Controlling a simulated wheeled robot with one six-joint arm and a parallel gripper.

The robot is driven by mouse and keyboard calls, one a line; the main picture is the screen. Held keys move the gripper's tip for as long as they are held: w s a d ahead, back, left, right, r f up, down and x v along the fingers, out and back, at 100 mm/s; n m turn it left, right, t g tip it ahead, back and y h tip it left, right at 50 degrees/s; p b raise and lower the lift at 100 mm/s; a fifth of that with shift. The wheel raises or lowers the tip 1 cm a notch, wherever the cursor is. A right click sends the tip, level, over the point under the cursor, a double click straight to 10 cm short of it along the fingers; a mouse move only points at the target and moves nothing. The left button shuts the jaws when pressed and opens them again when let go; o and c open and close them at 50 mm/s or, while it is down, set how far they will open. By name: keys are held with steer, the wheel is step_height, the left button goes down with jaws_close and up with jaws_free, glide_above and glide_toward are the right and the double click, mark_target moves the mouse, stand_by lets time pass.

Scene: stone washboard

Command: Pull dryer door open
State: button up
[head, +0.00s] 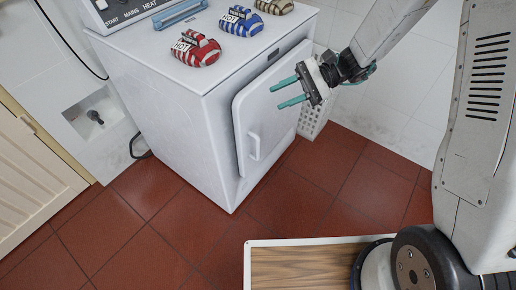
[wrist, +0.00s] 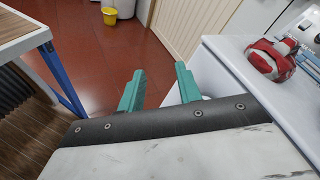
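The white dryer (head: 175,105) stands on the red tile floor. Its door (head: 270,110) is a raised panel on the front right face, with a small vertical handle (head: 254,146) low near its left edge. The door looks closed or nearly so; I cannot tell whether it is slightly ajar. My gripper (head: 276,97) is open and empty, its teal fingers pointing left in front of the upper door, above the handle. In the wrist view the two fingers (wrist: 160,88) are apart with nothing gripped. The dryer (wrist: 222,62) shows there at the right; its handle is not visible.
A wooden-topped table (wrist: 22,28) and a yellow bucket (wrist: 109,15) show in the wrist view. Floor before the door is clear.

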steer(key=w+a+f+m+t+y, duration=0.1)
steer(key=w+f+m+t+y, duration=0.15)
steer(key=f, duration=0.55)
steer(key=w+a+f+m+t+y, duration=0.1)
steer(key=w+f+m+t, duration=0.25)
steer(key=f, duration=0.45)
steer(key=m+t+h, duration=0.2)
steer(key=m+t, duration=0.5)
steer(key=m, duration=0.2)
glide_toward(258, 157)
step_height(258, 157, up, 5)
steer(key=w+a, duration=0.2)
steer(key=x, duration=0.7)
steer(key=shift+w+a+f, duration=0.1)
steer(key=shift+w+a, duration=0.05)
steer(key=shift+a, duration=0.1)
jaws_close()
